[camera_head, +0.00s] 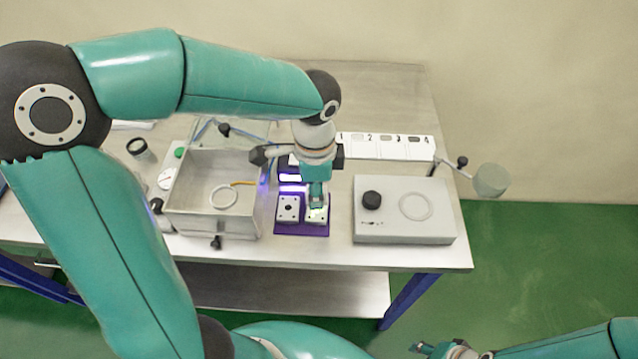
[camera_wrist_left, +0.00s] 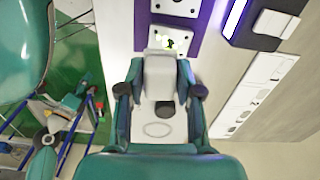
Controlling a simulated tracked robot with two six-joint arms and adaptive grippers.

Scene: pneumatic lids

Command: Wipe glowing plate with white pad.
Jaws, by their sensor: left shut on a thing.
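The purple mat (camera_head: 283,229) carries two white plates side by side near the table's front edge. The right one is the glowing plate (camera_head: 322,217), with a yellow-green glow partly covered by my left gripper (camera_head: 317,199). The glowing plate also shows in the left wrist view (camera_wrist_left: 172,38), just beyond the fingertips. My left gripper points down over it and is shut on the white pad (camera_wrist_left: 160,75), a pale block between the fingers. I cannot tell whether the pad touches the plate. My right gripper (camera_head: 440,348) is low at the bottom right, away from the table; its jaws are unclear.
The other plate (camera_head: 288,209) has a dark central hole. An open metal box (camera_head: 187,206) with a ring inside stands to the left. A grey box (camera_head: 404,232) with a black knob stands to the right. A numbered white strip (camera_head: 388,147) lies behind.

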